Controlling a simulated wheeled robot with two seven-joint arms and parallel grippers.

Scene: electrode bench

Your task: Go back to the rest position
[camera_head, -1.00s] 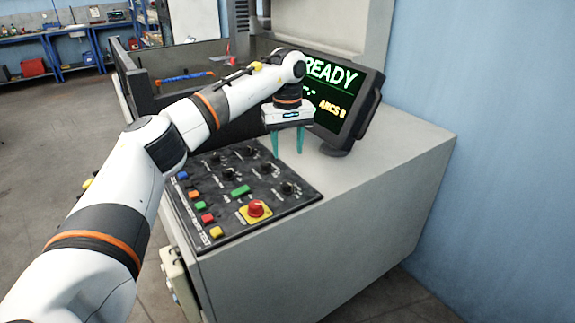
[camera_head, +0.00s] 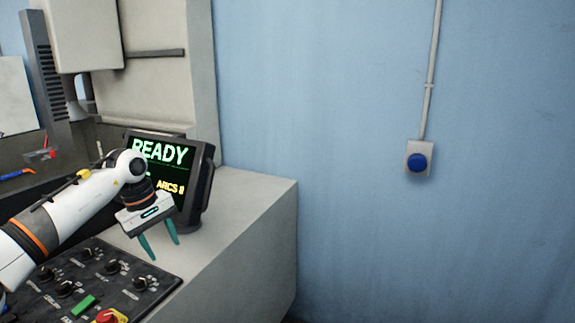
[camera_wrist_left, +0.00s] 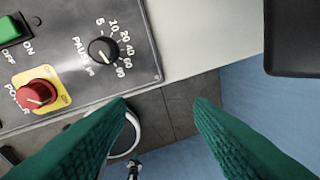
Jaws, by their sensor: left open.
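My left gripper (camera_head: 159,247) is open and empty, with its two green fingers pointing down above the bench top by the control panel. In the left wrist view its fingers (camera_wrist_left: 163,104) are spread apart with nothing between them. The black control panel (camera_head: 128,283) with its knobs and buttons lies below and to the left of the gripper. The red power knob (camera_wrist_left: 37,96) and the green switch (camera_wrist_left: 14,28) show on the panel in the left wrist view. My right gripper is not in view.
A monitor (camera_head: 172,160) reading READY and ARCS 8 stands right behind my left wrist. The grey bench top (camera_head: 235,215) to the right is bare. A blue wall button (camera_head: 417,162) is on the blue wall (camera_head: 350,235). The machine housing (camera_head: 165,95) rises behind.

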